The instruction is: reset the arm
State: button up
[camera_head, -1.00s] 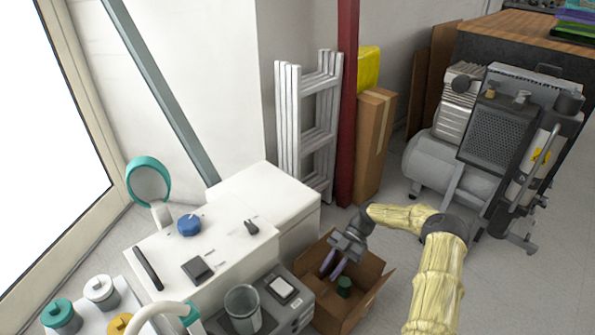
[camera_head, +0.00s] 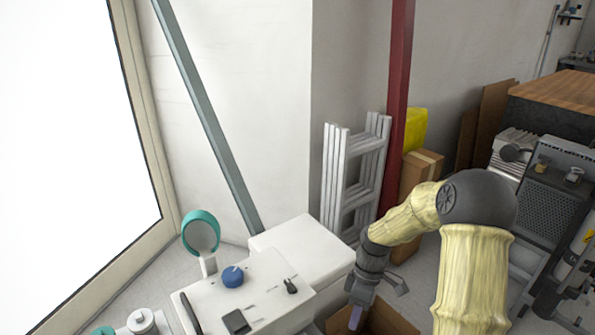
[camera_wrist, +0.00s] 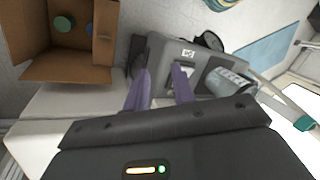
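My arm with its yellow ribbed cover reaches in from the lower right of the head view. My gripper (camera_head: 355,316) points down at the near left side of an open cardboard box (camera_head: 395,322). In the wrist view, my gripper's (camera_wrist: 160,80) two purple fingers stand apart with nothing held between them. The wrist view also shows the cardboard box (camera_wrist: 28,68), with a green round item (camera_wrist: 63,23) inside, off to the left of the fingers.
A white cabinet (camera_head: 300,245) with a blue knob (camera_head: 233,276) stands left of my gripper. A grey device (camera_wrist: 160,52) and a clear cup (camera_wrist: 225,82) are near the fingers. A ladder (camera_head: 350,175), red post (camera_head: 398,100) and compressor (camera_head: 545,185) stand behind.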

jog(key=s+r+m+t+h+p, duration=0.1)
jog(key=s+r+m+t+p, duration=0.2)
jog(key=s+r+m, duration=0.5)
jog(key=s+r+m+t+h+p, duration=0.1)
jog(key=s+r+m+t+p, duration=0.25)
jog(key=r+m, duration=0.45)
notch_tip(320, 180, up, 39)
jog(key=n+p, duration=0.2)
jog(key=p, duration=3.5)
jog(key=shift+d+n, duration=0.3)
jog(key=shift+d, duration=0.1)
jog(key=shift+w, duration=0.1)
jog(key=shift+w, duration=0.1)
